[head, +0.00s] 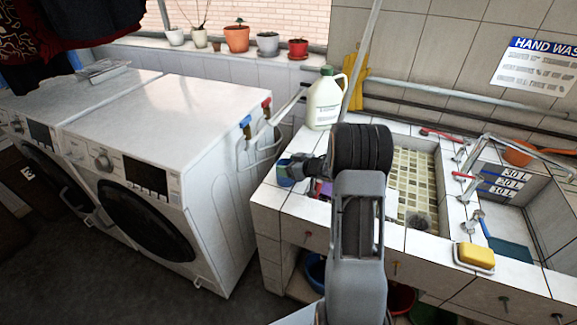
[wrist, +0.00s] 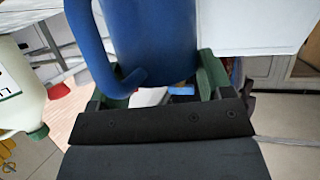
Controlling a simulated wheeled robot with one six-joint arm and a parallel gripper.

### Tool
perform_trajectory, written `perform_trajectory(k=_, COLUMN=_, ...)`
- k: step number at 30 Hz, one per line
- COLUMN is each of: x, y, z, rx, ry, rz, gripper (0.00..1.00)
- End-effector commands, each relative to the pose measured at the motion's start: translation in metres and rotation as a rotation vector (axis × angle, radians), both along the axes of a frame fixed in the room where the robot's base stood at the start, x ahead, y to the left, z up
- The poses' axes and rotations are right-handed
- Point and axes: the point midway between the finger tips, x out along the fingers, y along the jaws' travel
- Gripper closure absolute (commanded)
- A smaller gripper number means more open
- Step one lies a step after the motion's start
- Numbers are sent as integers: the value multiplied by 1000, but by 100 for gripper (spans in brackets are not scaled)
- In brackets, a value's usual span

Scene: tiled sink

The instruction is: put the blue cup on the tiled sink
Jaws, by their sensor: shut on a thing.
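The blue cup (head: 283,177) is at the left end of the tiled sink (head: 268,200) in the head view, at its front left corner. In the wrist view the blue cup (wrist: 150,38) fills the upper middle, with its handle towards the lower left. My gripper (head: 292,167) is shut on the cup; its green fingertips (wrist: 163,88) lie on either side of it in the wrist view. I cannot tell whether the cup's base touches the tiles. My arm hides part of the sink's middle.
A white jug (head: 322,103) stands behind the cup on the ledge. Washing machines (head: 165,120) stand to the left, with a gap between. A yellow sponge (head: 475,254) lies on the front right ledge. The tiled basin (head: 412,170) is right of my arm.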

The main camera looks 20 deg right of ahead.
Motion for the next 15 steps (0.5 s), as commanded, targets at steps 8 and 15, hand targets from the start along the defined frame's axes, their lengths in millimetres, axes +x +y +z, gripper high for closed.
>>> perform_trajectory(k=8, x=0, y=0, z=-1, rx=0, ry=-1, rz=0, gripper=63)
perform_trajectory(k=15, x=0, y=0, z=-3, rx=0, ry=-1, rz=0, gripper=15)
